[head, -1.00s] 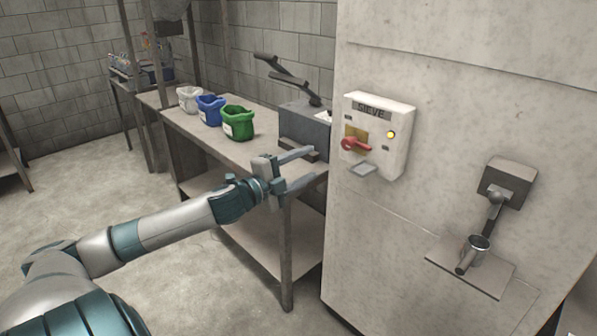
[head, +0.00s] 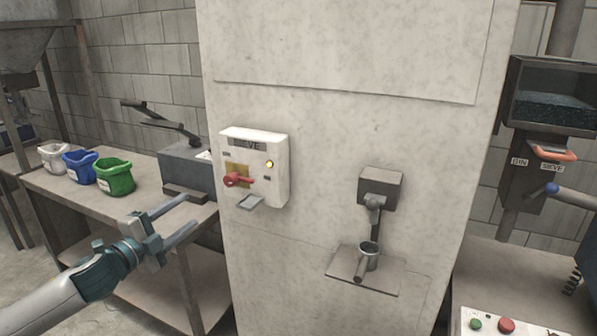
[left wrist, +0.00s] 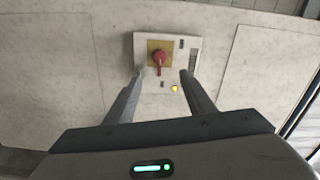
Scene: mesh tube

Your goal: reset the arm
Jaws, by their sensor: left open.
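My left gripper (head: 190,218) is open and empty in the head view, in front of the bench edge and to the left of the sieve switch box. In the left wrist view its two spread fingers (left wrist: 160,85) point toward the box, with nothing between them. The white SIEVE switch box (head: 254,168) is on the pale machine cabinet. It has a red rotary handle (head: 238,180) and a lit yellow lamp (head: 269,164). The handle also shows in the left wrist view (left wrist: 159,58). A gap shows between the gripper and the box. My right gripper is not in view.
A spout with a small shelf (head: 362,278) juts from the cabinet (head: 340,130). A hopper (head: 552,98) and button panel (head: 505,325) are at right.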

